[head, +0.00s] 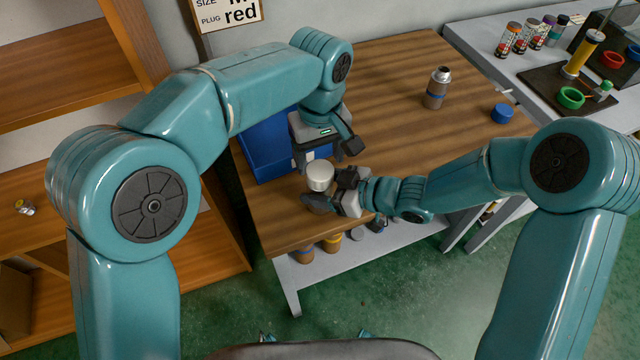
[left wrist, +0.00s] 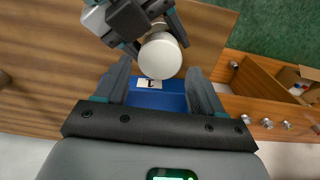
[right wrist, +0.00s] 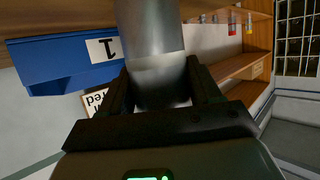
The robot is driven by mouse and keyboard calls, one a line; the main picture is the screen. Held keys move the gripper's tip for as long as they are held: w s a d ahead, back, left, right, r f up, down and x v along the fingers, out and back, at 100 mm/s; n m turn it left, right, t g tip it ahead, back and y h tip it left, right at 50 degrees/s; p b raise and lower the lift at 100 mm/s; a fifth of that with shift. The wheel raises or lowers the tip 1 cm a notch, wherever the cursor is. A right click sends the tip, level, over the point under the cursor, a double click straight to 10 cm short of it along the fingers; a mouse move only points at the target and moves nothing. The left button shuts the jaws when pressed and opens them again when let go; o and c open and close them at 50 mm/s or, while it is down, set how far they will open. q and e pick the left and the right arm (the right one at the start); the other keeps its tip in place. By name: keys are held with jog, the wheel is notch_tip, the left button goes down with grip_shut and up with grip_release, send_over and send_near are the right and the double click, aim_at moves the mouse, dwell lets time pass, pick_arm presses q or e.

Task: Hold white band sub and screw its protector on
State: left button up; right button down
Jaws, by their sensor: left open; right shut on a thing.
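A white round protector (head: 320,175) sits on top of the upright sub held at the table's near left corner; I cannot tell how far it is screwed on. My right gripper (head: 330,200) is shut on the sub, a smooth grey metal cylinder in the right wrist view (right wrist: 152,45). My left gripper (head: 322,160) is open, just above and behind the protector. In the left wrist view the protector (left wrist: 160,56) lies between the spread fingers (left wrist: 160,75), with no visible grip on it.
A blue bin (head: 268,145) stands behind the left gripper. A side bench holds a dark tray (head: 540,80) with coloured rings. The table's middle is clear.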

aim_at(320, 169)
pick_arm(q)
jog(key=shift+f, duration=2.15)
jog(key=shift+c, duration=0.3)
jog(key=c, duration=0.8)
jog(key=o, duration=1.2)
jog(key=shift+c, duration=0.2)
jog(key=shift+r, duration=2.35)
